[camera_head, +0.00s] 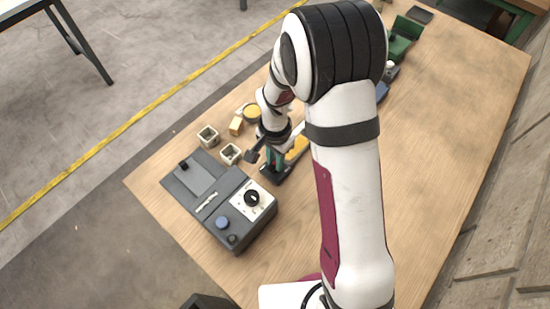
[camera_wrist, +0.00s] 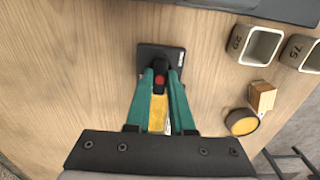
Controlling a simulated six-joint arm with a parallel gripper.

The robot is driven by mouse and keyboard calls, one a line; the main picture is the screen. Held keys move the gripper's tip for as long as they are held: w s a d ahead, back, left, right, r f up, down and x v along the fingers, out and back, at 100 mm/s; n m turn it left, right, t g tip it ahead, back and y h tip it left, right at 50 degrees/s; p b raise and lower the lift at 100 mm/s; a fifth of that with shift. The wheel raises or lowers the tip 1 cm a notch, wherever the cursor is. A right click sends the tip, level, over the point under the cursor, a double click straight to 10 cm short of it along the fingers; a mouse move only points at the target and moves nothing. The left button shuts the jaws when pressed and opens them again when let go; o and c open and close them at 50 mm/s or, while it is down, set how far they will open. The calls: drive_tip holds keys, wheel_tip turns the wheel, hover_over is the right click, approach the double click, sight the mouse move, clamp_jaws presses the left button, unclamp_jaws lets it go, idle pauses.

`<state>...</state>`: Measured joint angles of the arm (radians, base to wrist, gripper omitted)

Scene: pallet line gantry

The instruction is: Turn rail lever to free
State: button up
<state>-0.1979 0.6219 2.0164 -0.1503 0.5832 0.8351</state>
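The rail lever shows in the wrist view as a yellow bar (camera_wrist: 158,112) with a black end and a red dot, on a dark base plate (camera_wrist: 174,56). In the head view, the yellow bar (camera_head: 297,149) lies beside my wrist, and its dark base (camera_head: 275,176) is on the table. My gripper (camera_wrist: 160,78) has green fingers, one on each side of the lever. The black end lies between the fingertips; I cannot tell whether they press on it. In the head view, my gripper (camera_head: 273,160) is partly hidden by my wrist.
A grey control box (camera_head: 210,192) with a dial stands left of the lever. A green item (camera_head: 402,38) is at the far end. The table's right side is clear.

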clamp_jaws()
drive_tip(key=shift+n, duration=0.3)
drive_tip(key=n, duration=0.3)
drive_tip(key=shift+n, duration=0.4)
drive_tip(key=n, duration=0.9)
drive_tip(key=shift+n, duration=2.2)
drive_tip(key=o, duration=0.6)
unclamp_jaws()
